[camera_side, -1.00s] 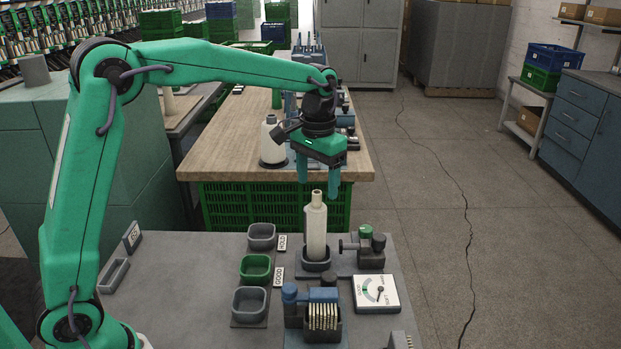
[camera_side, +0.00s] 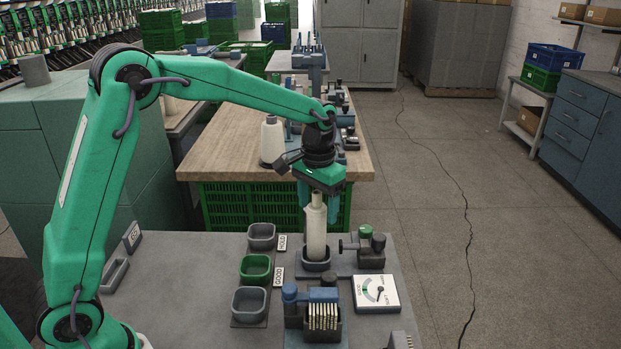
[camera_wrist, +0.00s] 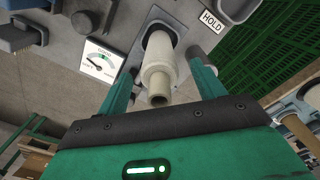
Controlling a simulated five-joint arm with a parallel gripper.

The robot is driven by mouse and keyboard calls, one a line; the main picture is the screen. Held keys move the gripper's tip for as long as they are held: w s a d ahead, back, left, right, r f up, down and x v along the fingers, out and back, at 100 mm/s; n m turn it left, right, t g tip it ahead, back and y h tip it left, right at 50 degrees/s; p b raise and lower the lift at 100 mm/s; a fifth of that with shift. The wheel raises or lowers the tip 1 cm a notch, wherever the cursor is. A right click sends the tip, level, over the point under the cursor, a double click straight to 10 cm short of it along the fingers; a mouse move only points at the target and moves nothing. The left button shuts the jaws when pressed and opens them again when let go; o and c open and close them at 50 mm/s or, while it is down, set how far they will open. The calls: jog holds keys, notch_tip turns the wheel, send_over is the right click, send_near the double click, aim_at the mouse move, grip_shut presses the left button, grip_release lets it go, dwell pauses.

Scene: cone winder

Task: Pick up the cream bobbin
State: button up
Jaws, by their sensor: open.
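The cream bobbin (camera_side: 316,232) stands upright in a dark cup-shaped holder (camera_side: 317,265) on the grey work surface. My gripper (camera_side: 315,203) points down over the bobbin, with its green fingers around the bobbin's narrow top. In the wrist view the bobbin (camera_wrist: 158,70) lies between the two fingers of my gripper (camera_wrist: 160,88), with a gap on each side. The jaws are open and hold nothing. In the side view the fingertips are partly hidden behind the bobbin's neck.
A dial gauge (camera_side: 376,293) and a small device with a green knob (camera_side: 368,247) stand right of the bobbin. Small bins, one green (camera_side: 256,268), stand left. A blue-topped holder (camera_side: 312,310) is in front.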

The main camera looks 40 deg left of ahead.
jog(key=shift+f, duration=0.6)
jog(key=c, duration=1.1)
jog(key=shift+o, duration=0.2)
jog(key=shift+r, duration=0.1)
jog(key=shift+r, duration=0.45)
notch_tip(320, 180, up, 3)
jog(key=shift+r, duration=0.15)
jog(key=s+d+r, duration=0.6)
jog(key=d, duration=0.3)
jog(key=shift+s+d+r, duration=0.3)
jog(key=shift+s+r, duration=0.05)
jog(key=shift+r, duration=0.1)
